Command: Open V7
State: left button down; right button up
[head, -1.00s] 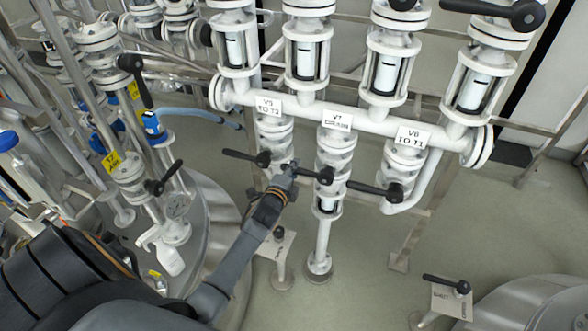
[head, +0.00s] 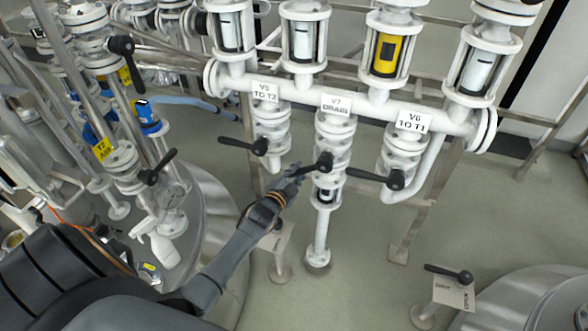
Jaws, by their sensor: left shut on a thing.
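Valve V7 (head: 334,128) is a white flanged valve in the middle of the manifold, with a "V7 DRAIN" label (head: 337,104). Its black lever (head: 322,163) points left and slightly down from its hub. My left gripper (head: 293,174) is shut on the outer end of this lever, just left of the valve body. The fingers hide the lever's tip. My right gripper is not in view.
Sight glasses stand above; one shows yellow (head: 386,53). A spray bottle (head: 163,249) stands left. A signed lever post (head: 453,289) stands front right.

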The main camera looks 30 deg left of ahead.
pick_arm(q)
jog(key=shift+w+d+f+n+t+h+b, duration=0.3)
jog(key=shift+d+f+n+b, duration=0.55)
jog(key=shift+d+n, duration=0.65)
jog(key=shift+w+d+f+n+t+h+b, duration=0.25)
jog(key=shift+d+f+n+b, duration=0.6)
jog(key=shift+n, duration=0.85)
jog(key=shift+w+d+f+n+t+h+b, duration=0.15)
jog(key=shift+w+d+f+n+t+b, duration=0.3)
jog(key=shift+d+n+b, duration=0.85)
jog(key=shift+s+d+n+p, duration=0.15)
jog(key=shift+d+n+p, duration=0.2)
jog(key=shift+d, duration=0.1)
jog(key=c, duration=1.2)
grip_release()
jog(key=shift+r, duration=0.1)
jog(key=shift+a, duration=0.1)
